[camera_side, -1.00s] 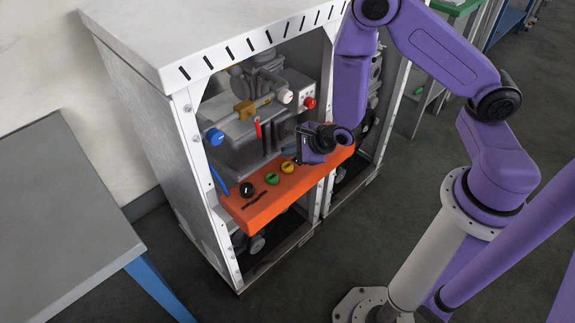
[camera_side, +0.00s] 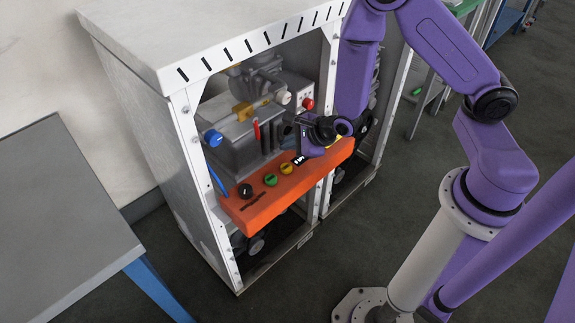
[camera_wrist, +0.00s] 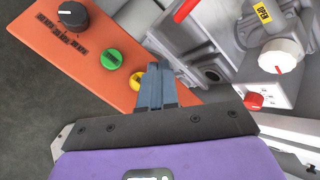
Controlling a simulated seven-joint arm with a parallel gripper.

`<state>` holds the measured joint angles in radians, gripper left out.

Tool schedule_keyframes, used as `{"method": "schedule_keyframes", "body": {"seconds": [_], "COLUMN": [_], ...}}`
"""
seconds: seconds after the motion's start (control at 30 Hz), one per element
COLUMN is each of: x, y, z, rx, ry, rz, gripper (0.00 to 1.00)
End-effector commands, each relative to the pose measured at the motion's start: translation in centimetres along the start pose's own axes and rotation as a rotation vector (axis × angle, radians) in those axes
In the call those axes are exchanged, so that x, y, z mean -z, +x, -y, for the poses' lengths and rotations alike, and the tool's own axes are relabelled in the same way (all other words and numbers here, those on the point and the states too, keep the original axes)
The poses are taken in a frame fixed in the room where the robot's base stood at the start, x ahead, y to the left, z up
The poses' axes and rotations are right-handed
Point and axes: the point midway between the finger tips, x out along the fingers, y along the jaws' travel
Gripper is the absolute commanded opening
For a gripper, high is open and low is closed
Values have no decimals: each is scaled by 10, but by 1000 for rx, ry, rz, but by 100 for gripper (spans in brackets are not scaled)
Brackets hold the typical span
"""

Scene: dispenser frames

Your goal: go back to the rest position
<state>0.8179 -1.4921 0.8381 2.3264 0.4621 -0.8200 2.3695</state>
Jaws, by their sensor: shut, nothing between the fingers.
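My gripper (camera_wrist: 157,86) is shut and empty, its grey-blue fingers pressed together in the wrist view. In the side view my gripper (camera_side: 299,138) hangs just above the orange panel (camera_side: 258,212), near its right half. The panel also shows in the wrist view (camera_wrist: 85,65). It carries a black dial (camera_wrist: 72,14), a green knob (camera_wrist: 110,58) and a yellow knob (camera_wrist: 136,80). In the wrist view the fingertips lie just right of the yellow knob, and I cannot tell from there how far above it. No rest position is marked in the frames.
The white dispenser frame (camera_side: 190,145) surrounds grey machinery with a blue knob (camera_side: 213,138), a white knob (camera_wrist: 279,55) and a red knob (camera_wrist: 254,101). A grey table (camera_side: 60,220) stands at the left. The floor in front of the panel is clear.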

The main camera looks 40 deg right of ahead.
Motion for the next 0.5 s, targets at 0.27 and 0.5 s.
{"method": "schedule_keyframes", "body": {"seconds": [0.27,0.5], "x": [-27,-54], "y": [-28,-95], "z": [-20,-55], "rx": [-136,-363], "ry": [-305,-930], "rz": [28,146], "gripper": [0,0]}}
